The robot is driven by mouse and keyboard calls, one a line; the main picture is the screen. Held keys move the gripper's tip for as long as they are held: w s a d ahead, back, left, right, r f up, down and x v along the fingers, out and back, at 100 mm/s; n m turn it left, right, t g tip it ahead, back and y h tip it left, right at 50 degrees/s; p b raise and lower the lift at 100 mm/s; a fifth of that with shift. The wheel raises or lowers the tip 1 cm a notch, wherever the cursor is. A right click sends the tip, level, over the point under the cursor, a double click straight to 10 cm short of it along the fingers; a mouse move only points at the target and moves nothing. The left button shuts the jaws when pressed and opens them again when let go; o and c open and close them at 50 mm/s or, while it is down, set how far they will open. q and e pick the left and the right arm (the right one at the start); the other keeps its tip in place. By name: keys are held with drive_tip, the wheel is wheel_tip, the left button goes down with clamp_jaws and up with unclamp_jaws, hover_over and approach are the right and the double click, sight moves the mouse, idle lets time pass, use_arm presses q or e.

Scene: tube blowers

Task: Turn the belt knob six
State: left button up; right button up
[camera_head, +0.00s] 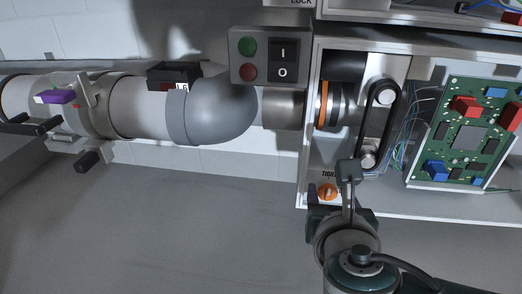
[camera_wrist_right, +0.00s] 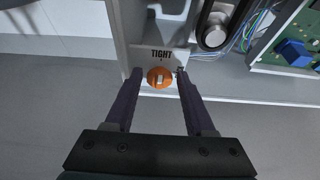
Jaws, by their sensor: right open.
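The belt knob is a round orange dial (camera_wrist_right: 159,77) with a pale slot in its middle, below the word TIGHT. In the head view it shows as an orange spot (camera_head: 327,191) at the bottom of the belt housing. My right gripper (camera_wrist_right: 158,80) is open, its two dark fingers on the left and right of the knob with gaps beside it. It is not gripping the knob; whether the fingers are level with it in depth I cannot tell. In the head view my right arm partly covers the label.
Above the knob is a black belt (camera_head: 378,125) on two pulleys. A green circuit board (camera_head: 464,130) and loose wires are right of it. A switch box (camera_head: 270,56) and a grey pipe elbow (camera_head: 220,105) are left. The grey area (camera_head: 160,230) below the pipe is clear.

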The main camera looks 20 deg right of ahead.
drive_tip(key=shift+w, duration=0.1)
drive_tip(key=shift+c, duration=0.4)
clamp_jaws()
